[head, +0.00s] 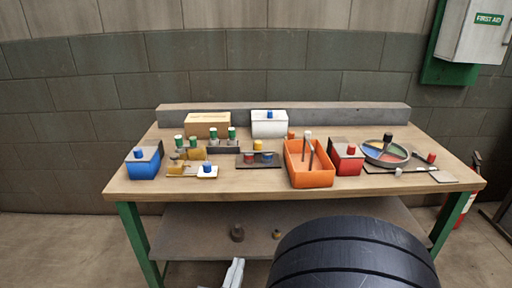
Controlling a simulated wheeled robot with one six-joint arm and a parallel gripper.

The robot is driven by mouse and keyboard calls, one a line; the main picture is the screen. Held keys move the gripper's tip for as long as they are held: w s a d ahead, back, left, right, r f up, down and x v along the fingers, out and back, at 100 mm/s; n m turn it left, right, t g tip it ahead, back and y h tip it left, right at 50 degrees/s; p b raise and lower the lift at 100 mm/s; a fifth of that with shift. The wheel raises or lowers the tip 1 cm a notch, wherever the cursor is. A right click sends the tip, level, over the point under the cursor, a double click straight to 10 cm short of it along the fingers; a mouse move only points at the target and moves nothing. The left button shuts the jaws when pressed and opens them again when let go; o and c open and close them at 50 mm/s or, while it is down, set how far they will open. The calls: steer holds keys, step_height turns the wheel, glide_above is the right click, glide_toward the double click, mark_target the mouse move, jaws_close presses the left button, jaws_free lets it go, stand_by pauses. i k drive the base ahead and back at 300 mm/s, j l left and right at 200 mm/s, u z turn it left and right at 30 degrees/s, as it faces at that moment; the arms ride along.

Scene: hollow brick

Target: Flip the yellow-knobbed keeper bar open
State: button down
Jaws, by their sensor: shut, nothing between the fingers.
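The yellow knob (258,145) stands near the middle of the bench, at the back of a small dark plate (247,164). What appears to be my gripper (234,273) shows as a pale, narrow shape at the bottom edge, shut and empty. It is low in front of the bench, well apart from the yellow knob. Its lower part is cut off.
An orange bin (311,177) with rods stands just right of the plate. Green-knobbed pieces (194,142) and a blue box (143,164) are to the left. A red box (347,160) and a round coloured dish (386,152) are further right. A grey beam (330,116) runs along the back.

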mark_target(258, 143)
steer(key=i+l, duration=0.1)
steer(key=i, duration=0.5)
steer(key=i+l, duration=0.1)
steer(key=i, duration=0.45)
steer(key=u, duration=0.05)
